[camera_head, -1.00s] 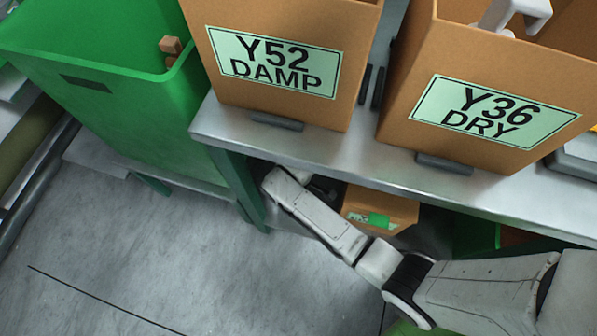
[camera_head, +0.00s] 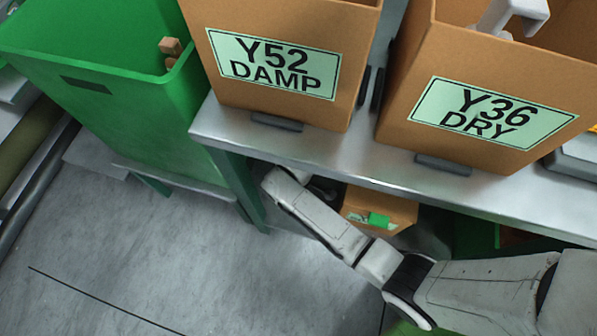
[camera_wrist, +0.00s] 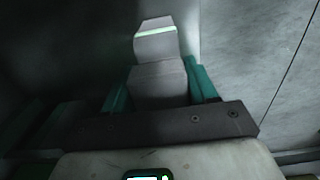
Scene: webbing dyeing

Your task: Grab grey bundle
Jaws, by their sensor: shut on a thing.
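In the wrist view, the grey bundle (camera_wrist: 158,82) is a pale grey blocky thing with a light green band across its upper part. My gripper (camera_wrist: 161,76) has its two teal fingers on either side of it and is shut on it. Part of the bundle's near end is hidden behind the dark gripper bar. In the head view, my arm reaches under the metal bench, and the gripper and bundle are hidden there.
The metal bench (camera_head: 330,166) carries a brown Y52 DAMP box (camera_head: 225,88) and a brown Y36 DRY box (camera_head: 400,105). A green bin (camera_head: 130,110) stands left. A small brown box (camera_head: 395,210) sits under the bench beside my arm. Front-left floor is clear.

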